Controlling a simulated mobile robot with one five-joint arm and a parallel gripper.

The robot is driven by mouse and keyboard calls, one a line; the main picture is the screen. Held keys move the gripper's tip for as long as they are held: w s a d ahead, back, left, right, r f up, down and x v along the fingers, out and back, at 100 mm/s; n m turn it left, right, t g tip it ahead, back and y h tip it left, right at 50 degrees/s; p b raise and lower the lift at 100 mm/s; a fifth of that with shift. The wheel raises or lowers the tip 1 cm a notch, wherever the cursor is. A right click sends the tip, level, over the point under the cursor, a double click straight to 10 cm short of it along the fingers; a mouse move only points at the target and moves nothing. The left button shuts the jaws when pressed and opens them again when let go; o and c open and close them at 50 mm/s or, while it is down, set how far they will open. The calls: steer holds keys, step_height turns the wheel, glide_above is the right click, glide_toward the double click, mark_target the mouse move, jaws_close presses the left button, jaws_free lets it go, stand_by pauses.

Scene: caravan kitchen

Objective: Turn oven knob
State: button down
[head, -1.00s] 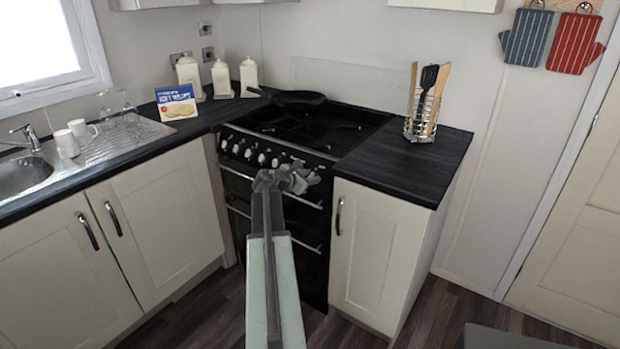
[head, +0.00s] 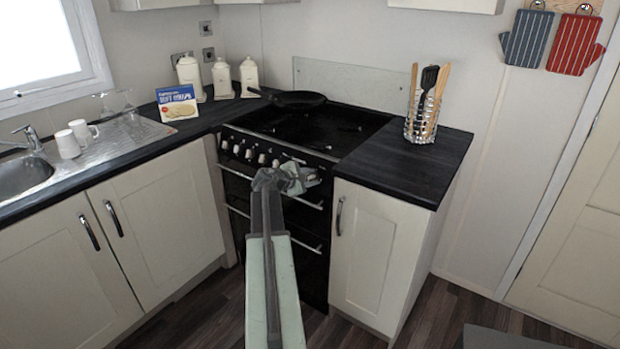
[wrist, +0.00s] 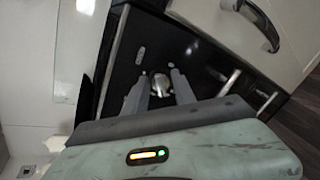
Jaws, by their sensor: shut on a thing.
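The black oven (head: 240,186) stands in the corner, with a row of pale knobs along its front panel. The free knobs (head: 262,158) show to the left of my gripper (head: 304,178), which is at the right part of the panel. In the wrist view, my gripper (wrist: 160,80) has one finger on each side of a silvery oven knob (wrist: 159,88) and is shut on it. In the head view my gripper hides this knob. I cannot tell how far the knob is turned.
An oven door handle (head: 310,204) runs just below my gripper. A black pan (head: 299,99) sits at the back of the hob. A utensil holder (head: 423,128) stands on the right worktop (head: 400,170). The floor (head: 200,310) in front is clear.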

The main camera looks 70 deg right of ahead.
steer(key=m, duration=0.6)
steer(key=shift+m+y+p, duration=0.3)
steer(key=m, duration=0.6)
steer(key=shift+f+p, duration=0.1)
steer(key=shift+p, duration=0.25)
steer(key=m, duration=0.6)
steer(key=shift+t, duration=0.3)
steer(key=m, duration=0.6)
steer(key=shift+w+f, duration=0.1)
steer(key=shift+w, duration=0.05)
steer(key=c, duration=1.1)
jaws_free()
steer(key=shift+o, duration=0.2)
steer(key=shift+p, duration=0.3)
